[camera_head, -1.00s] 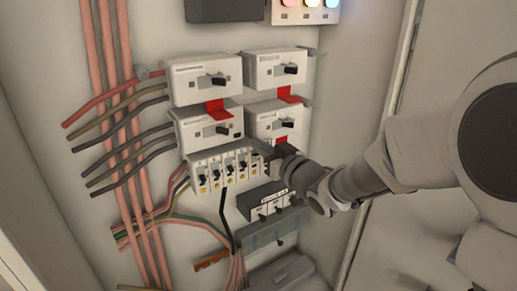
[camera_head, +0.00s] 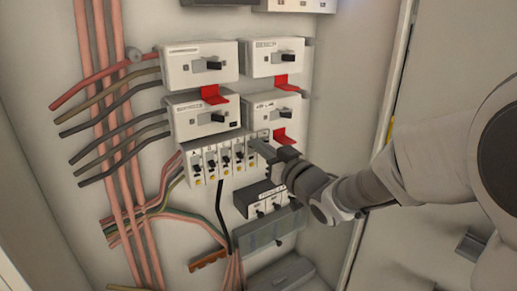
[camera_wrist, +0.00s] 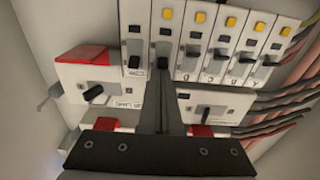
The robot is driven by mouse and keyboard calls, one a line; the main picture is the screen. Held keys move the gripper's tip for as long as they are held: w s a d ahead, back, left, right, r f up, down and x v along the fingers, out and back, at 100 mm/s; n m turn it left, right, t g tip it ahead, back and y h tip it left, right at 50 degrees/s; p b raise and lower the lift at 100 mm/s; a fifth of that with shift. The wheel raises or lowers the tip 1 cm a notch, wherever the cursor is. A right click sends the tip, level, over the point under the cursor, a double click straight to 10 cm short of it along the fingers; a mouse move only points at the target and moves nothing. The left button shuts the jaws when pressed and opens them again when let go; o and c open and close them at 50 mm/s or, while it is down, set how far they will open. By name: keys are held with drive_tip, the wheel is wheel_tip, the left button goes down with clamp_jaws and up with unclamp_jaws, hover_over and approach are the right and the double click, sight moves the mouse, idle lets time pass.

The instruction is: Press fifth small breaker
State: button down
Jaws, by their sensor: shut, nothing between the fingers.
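A row of small white breakers (camera_head: 211,161) with dark toggles and yellow marks sits mid-panel, below the large breakers. In the wrist view the row appears upside down, with the lettered ones (camera_wrist: 216,50) running to the right. My gripper (camera_head: 259,147) is shut and empty at the right end of the row. In the wrist view its closed fingertips (camera_wrist: 164,72) overlap the dark toggle of the fifth small breaker (camera_wrist: 168,35), counted from the lettered A end. They hide part of its front. I cannot tell whether they touch it.
Large white breakers (camera_head: 200,63) with black switches and red tabs (camera_head: 284,136) stand above and close to my gripper. A dark switch block (camera_head: 262,200) and a grey box (camera_head: 270,232) lie below. Pink cables (camera_head: 105,150) run down the left.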

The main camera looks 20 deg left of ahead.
drive_tip(key=f+t+y+b, duration=0.1)
drive_tip(key=b, duration=0.6)
drive_tip(key=f+t+y+b, duration=0.1)
drive_tip(key=y+b, duration=0.1)
drive_tip(key=b, duration=0.5)
drive_tip(key=shift+s, duration=0.25)
drive_tip(key=t+y+b, duration=0.1)
drive_tip(key=b, duration=0.3)
drive_tip(key=shift+f+y+b, duration=0.25)
drive_tip(key=shift+y+b, duration=0.05)
drive_tip(key=shift+b, duration=0.95)
drive_tip(key=shift+r, duration=0.3)
